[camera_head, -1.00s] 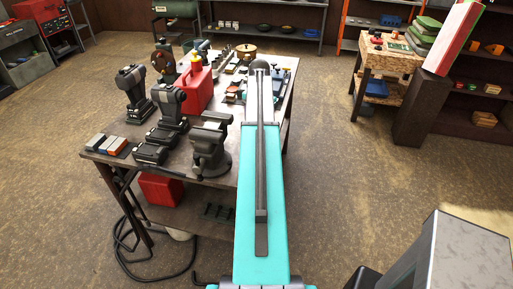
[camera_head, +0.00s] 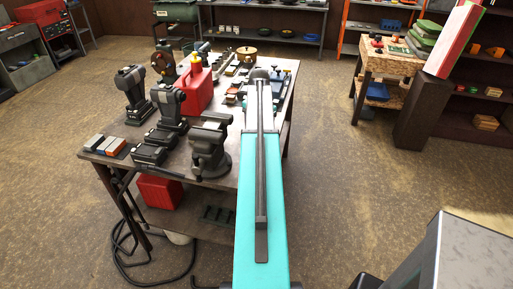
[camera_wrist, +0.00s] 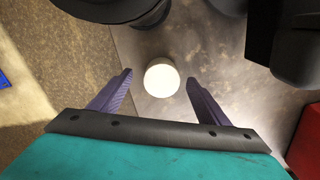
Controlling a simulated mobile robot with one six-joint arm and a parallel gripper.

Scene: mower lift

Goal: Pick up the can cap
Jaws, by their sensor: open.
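A round, cream-white piece, apparently the can cap (camera_wrist: 161,80), rests on the grey metal tabletop in the wrist view. My gripper (camera_wrist: 160,84) is open, with one purple finger on the left of the cap and one on the right. A gap shows between the cap and each finger, and nothing is held. I cannot tell how high the fingers are above the table. In the head view my arm hides the gripper and the cap. A red can (camera_head: 197,90) with a yellow top stands on the workbench, left of my arm.
A dark vise (camera_head: 210,148) stands left of my arm on the workbench (camera_head: 222,178). Black power tools (camera_head: 168,105) and small blocks (camera_head: 107,144) stand farther left. Dark objects (camera_wrist: 300,40) crowd the top of the wrist view. A red surface (camera_wrist: 308,145) is at its right edge.

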